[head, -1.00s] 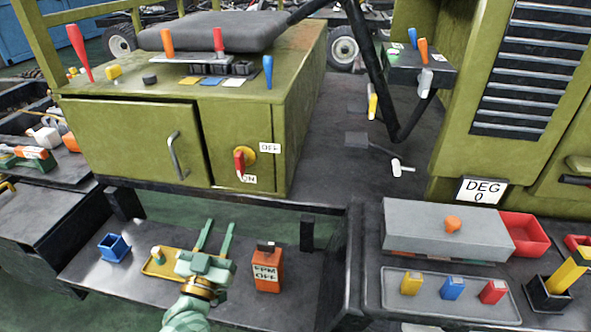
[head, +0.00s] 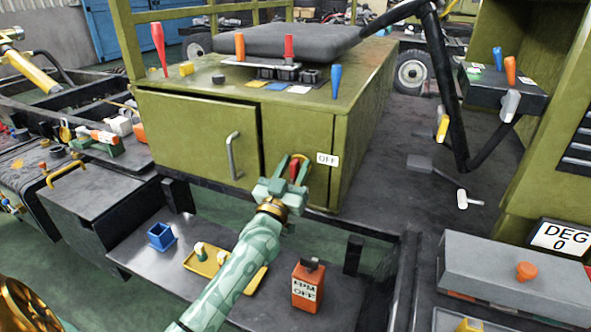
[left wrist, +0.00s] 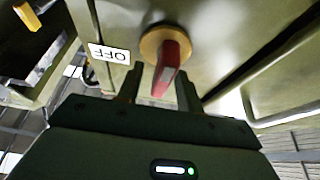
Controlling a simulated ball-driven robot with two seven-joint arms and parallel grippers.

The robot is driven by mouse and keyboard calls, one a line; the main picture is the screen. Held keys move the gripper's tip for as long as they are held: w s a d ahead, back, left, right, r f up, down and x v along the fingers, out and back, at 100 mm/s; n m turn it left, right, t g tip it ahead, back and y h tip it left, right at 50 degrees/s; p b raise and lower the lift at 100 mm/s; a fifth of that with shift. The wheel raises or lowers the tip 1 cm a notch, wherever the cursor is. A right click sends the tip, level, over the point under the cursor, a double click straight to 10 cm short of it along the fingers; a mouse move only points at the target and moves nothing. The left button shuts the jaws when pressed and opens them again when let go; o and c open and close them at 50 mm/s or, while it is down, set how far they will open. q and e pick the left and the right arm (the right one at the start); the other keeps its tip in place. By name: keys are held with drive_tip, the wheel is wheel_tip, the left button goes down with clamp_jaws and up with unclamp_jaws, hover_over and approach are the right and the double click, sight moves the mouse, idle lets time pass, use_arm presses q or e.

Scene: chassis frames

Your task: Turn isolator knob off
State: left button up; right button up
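The isolator knob (head: 294,170) is a red handle on a round yellow base, on the front of the olive green cabinet (head: 196,122). It also shows in the left wrist view (left wrist: 167,75), where the red handle points toward the gripper. An OFF label (head: 328,159) is beside it; the ON label below is hidden behind my gripper. My left gripper (head: 290,172) is at the knob, with its fingers open on either side of the red handle. In the left wrist view a gap shows between handle and fingers. My right gripper is not in view.
Below the cabinet, a dark shelf (head: 140,232) holds a blue box (head: 161,236), a yellow tray (head: 208,262) and an orange RPM OFF box (head: 307,285). A cabinet door handle (head: 234,156) juts out left of the knob. A grey box (head: 500,275) stands at the right.

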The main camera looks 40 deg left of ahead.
use_arm(q)
drive_tip(key=shift+w, duration=0.1)
clamp_jaws()
